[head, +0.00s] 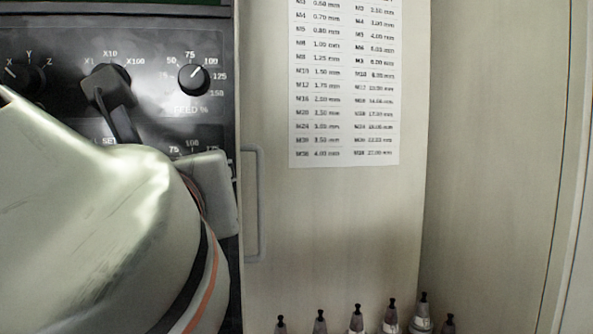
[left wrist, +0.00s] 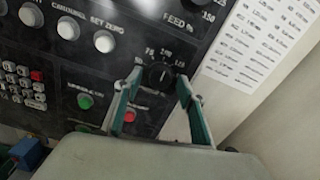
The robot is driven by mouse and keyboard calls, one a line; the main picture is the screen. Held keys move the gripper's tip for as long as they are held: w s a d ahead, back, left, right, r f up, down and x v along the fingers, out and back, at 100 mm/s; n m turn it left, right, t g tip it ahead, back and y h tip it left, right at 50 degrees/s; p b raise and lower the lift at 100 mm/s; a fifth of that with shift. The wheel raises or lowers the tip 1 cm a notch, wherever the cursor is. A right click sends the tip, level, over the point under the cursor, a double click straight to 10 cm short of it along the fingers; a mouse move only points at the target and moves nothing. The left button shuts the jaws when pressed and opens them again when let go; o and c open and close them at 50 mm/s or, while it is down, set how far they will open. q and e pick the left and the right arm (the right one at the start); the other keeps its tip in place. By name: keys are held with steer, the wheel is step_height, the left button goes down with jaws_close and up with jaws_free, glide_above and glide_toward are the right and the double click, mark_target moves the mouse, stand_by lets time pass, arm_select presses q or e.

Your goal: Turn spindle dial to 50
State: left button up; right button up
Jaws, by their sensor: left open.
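The spindle dial is a black round knob (left wrist: 158,75) on the dark control panel (left wrist: 62,62), with white numbers around its upper side. In the left wrist view it lies between the fingertips of my left gripper (left wrist: 154,84), which is open with one green-edged finger on each side. I cannot tell whether the fingers touch the knob, and its pointer is too small to read. In the head view my left arm and gripper hide this dial; only some of its numbers show. My right gripper is in neither view.
The FEED % dial (head: 192,78) sits above the spindle dial. A green button (left wrist: 85,101) and a red button (left wrist: 129,116) lie below left. A printed chart (head: 343,85) and a grey handle (head: 254,204) are to the right. Several tool holders (head: 357,319) stand at the bottom.

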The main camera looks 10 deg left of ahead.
arm_select(q)
steer(key=c, duration=1.1)
steer(key=shift+d+r+n+b, duration=0.1)
steer(key=shift+n+b, duration=1)
steer(key=shift+n, duration=6.7)
